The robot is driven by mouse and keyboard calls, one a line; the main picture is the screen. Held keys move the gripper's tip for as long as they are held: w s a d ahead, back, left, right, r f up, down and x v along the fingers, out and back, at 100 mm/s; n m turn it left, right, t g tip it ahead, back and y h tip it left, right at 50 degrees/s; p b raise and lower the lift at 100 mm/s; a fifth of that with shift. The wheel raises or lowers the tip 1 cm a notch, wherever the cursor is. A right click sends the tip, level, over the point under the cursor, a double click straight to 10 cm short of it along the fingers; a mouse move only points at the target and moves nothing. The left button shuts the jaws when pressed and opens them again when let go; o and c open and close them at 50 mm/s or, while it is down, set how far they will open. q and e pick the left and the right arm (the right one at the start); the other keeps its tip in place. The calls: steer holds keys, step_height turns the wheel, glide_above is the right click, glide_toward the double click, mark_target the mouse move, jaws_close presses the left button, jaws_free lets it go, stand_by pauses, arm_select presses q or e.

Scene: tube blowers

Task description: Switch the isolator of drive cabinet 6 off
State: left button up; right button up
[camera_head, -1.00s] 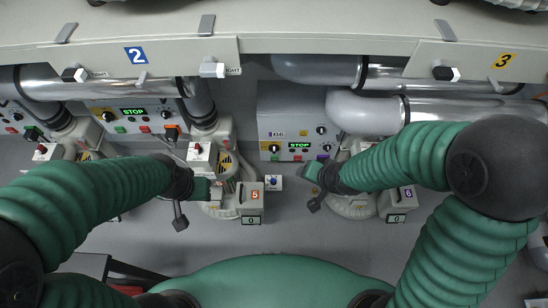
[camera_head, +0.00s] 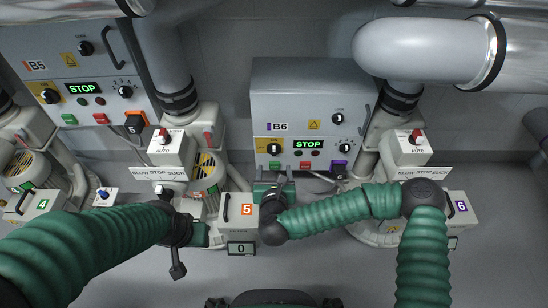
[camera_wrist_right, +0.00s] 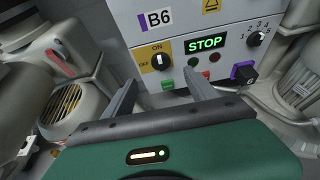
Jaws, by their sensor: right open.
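Drive cabinet B6 (camera_head: 312,90) is a grey box at the back centre, also in the right wrist view (camera_wrist_right: 187,20). Its isolator (camera_head: 275,147) is a knob on a yellow plate at the panel's left. In the right wrist view the isolator knob (camera_wrist_right: 161,62) stands upright, towards ON; OFF is at its left. A lit display beside it reads STOP. My right gripper (camera_wrist_right: 160,92) is open and empty, its two fingers below the isolator and apart from it. In the head view this gripper (camera_head: 273,188) is below the panel, partly hidden. My left gripper (camera_head: 195,235) is by unit 5; its jaws are unclear.
Right of the isolator are green and red buttons, a selector and a purple-backed plug (camera_head: 338,168). Cabinet B5 (camera_head: 75,65) stands at left. Blower boxes 5 (camera_head: 241,210) and 6 (camera_head: 459,206) flank the right arm. Large pipes (camera_head: 425,48) run above.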

arm_select(q)
steer(key=s+b+x, duration=0.2)
steer(key=b+x, duration=0.5)
steer(key=x, duration=0.1)
steer(key=shift+f, duration=0.4)
arm_select(e)
steer(key=x, duration=1.4)
steer(key=shift+f, duration=0.15)
